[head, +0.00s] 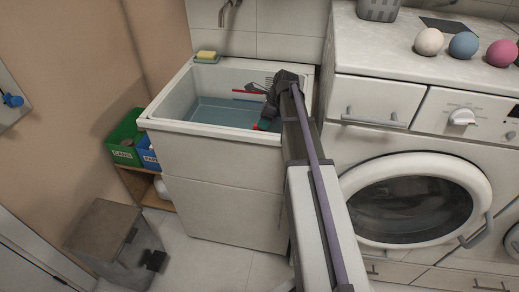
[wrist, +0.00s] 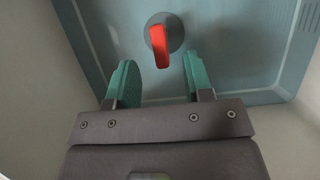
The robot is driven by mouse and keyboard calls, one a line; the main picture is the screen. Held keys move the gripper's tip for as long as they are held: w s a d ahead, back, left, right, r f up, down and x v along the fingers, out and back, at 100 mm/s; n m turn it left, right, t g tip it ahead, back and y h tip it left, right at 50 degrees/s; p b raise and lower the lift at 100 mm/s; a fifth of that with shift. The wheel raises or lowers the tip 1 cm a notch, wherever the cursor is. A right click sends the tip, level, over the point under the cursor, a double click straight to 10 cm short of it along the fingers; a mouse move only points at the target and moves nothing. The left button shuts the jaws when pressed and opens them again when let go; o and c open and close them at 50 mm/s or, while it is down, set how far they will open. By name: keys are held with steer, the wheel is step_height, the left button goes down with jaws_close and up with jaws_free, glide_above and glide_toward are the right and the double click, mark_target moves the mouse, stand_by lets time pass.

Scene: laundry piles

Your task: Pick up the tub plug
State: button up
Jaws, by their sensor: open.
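The tub plug (wrist: 159,48) shows in the wrist view as a grey disc with an upright-looking red handle on the floor of the blue-green tub. My gripper (wrist: 160,63) is open, with one teal finger to each side of the red handle in the picture; neither finger visibly touches it. In the head view my gripper (head: 266,124) reaches down into the white-rimmed laundry tub (head: 172,126) at its right side.
A red-handled item (head: 249,92) lies near the tub's back right. A yellow sponge (head: 207,54) sits on the back left rim under the tap (head: 228,12). The washing machine (head: 420,200) stands close on the right. The tub's left side looks clear.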

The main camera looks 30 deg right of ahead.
steer(key=shift+f, duration=0.1)
steer(key=b+x, duration=0.4)
steer(key=x, duration=0.1)
steer(key=shift+f+b, duration=0.2)
steer(key=shift+b, duration=0.2)
steer(key=shift+r, duration=0.2)
jaws_close()
